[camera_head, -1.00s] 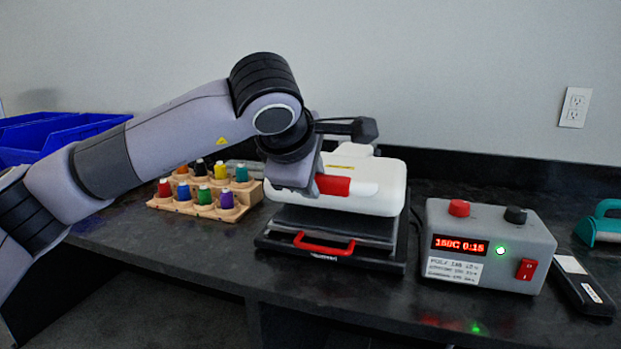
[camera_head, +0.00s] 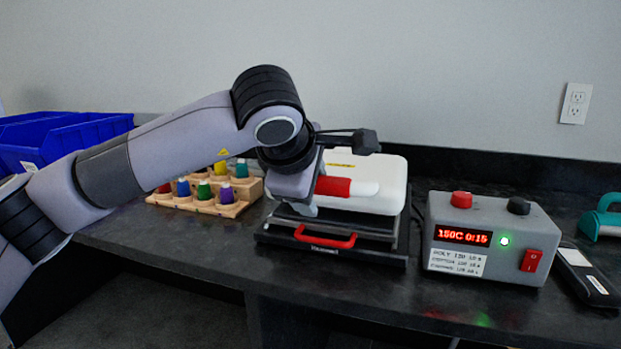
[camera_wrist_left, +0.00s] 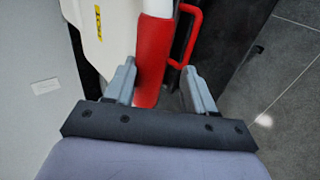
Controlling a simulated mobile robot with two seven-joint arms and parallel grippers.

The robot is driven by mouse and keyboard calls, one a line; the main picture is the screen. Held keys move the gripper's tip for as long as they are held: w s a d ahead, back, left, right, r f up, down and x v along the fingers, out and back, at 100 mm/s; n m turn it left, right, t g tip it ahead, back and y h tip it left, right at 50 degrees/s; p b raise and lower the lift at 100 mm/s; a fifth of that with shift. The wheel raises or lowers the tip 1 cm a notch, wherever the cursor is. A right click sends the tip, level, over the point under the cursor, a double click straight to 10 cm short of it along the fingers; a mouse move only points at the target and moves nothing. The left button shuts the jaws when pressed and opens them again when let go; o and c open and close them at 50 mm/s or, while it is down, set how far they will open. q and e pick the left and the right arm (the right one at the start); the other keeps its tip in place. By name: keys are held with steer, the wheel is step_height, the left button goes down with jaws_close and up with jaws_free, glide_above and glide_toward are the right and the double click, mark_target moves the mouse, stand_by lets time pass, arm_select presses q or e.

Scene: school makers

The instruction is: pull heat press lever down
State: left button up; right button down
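The heat press has a white upper body (camera_head: 387,184) over a black base (camera_head: 380,257). Its lever has a red grip (camera_head: 332,186) that points left, and the grip shows large in the left wrist view (camera_wrist_left: 152,62). A red handle (camera_head: 327,240) sits at the front of the base. My left gripper (camera_wrist_left: 159,72) is at the lever with its fingers apart. The grip lies between them, close to the left-hand finger in the wrist view, with a gap at the other finger. In the head view my wrist hides part of the press. My right gripper is not in view.
A grey control box (camera_head: 490,239) stands right of the press, with a black device (camera_head: 586,276) beside it. A wooden rack (camera_head: 228,209) of coloured spools stands to the left, partly behind my arm. Blue bins (camera_head: 70,138) are at the far left. The counter's front strip is clear.

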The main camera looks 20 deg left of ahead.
arm_select(q)
steer(key=shift+r, duration=0.2)
steer(key=v, duration=0.7)
steer(key=shift+p, duration=0.35)
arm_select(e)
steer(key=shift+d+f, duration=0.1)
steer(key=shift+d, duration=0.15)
arm_select(q)
steer(key=shift+d+f, duration=0.1)
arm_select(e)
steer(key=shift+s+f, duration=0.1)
